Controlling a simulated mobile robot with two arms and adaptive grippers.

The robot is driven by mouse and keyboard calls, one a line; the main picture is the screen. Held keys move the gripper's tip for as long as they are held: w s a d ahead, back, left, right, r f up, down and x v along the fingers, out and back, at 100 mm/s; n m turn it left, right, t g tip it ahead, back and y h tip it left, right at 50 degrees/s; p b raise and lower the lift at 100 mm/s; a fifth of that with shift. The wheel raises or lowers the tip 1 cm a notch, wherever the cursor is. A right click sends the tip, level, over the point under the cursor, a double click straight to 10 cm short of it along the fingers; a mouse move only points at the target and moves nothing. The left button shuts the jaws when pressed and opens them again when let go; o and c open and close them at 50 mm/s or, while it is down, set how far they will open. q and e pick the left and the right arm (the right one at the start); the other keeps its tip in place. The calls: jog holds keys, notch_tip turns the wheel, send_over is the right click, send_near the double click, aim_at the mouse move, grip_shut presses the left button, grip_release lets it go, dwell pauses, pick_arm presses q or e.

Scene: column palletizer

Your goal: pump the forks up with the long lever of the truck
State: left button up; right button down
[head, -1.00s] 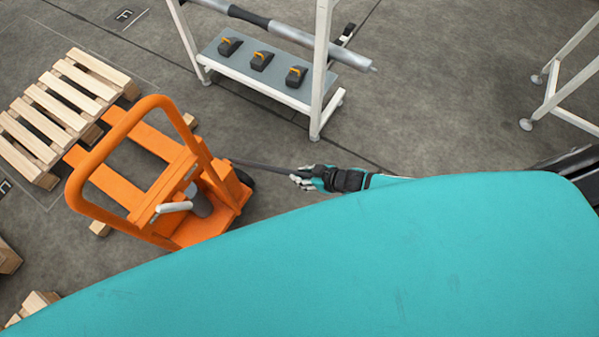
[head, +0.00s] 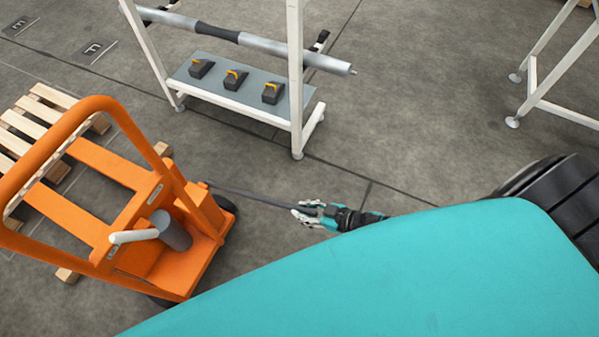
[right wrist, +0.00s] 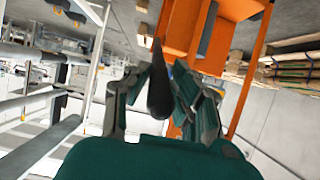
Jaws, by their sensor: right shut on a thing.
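The orange truck (head: 185,262) stands at the left in the head view, its forks (head: 70,215) reaching to a wooden pallet (head: 40,115). Its long dark lever (head: 250,196) sticks out to the right, low above the floor. My right gripper (head: 305,213) is shut on the outer end of the lever. In the right wrist view the lever (right wrist: 160,90) runs between the fingers of my right gripper (right wrist: 160,105) towards the truck's orange frame (right wrist: 190,25). A short white-gripped handle (head: 135,236) sits by the grey cylinder (head: 172,230). My left gripper is not in view.
A white rack (head: 297,90) with a grey shelf (head: 245,98) bearing dark blocks stands behind the lever. A metal roller (head: 270,43) lies across it. Another white frame (head: 560,70) stands at the right. The floor (head: 420,110) between them is clear.

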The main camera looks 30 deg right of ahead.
pick_arm(q)
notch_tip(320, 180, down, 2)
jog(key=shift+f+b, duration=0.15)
jog(key=shift+b, duration=0.25)
pick_arm(e)
jog(key=shift+s+d+f, duration=0.1)
jog(key=shift+s+f, duration=0.1)
jog(key=shift+f, duration=0.3)
jog(key=shift+s+d+f, duration=0.1)
jog(key=shift+s+f, duration=0.1)
jog(key=shift+f, duration=0.3)
pick_arm(q)
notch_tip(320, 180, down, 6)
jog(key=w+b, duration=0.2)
jog(key=b, duration=0.5)
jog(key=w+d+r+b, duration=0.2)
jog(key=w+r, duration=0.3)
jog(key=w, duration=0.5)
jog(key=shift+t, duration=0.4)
pick_arm(e)
notch_tip(320, 180, down, 6)
jog(key=s+t+y, duration=0.1)
jog(key=shift+d+f+t, duration=0.15)
jog(key=shift+d+t, duration=0.25)
jog(key=shift+d, duration=0.05)
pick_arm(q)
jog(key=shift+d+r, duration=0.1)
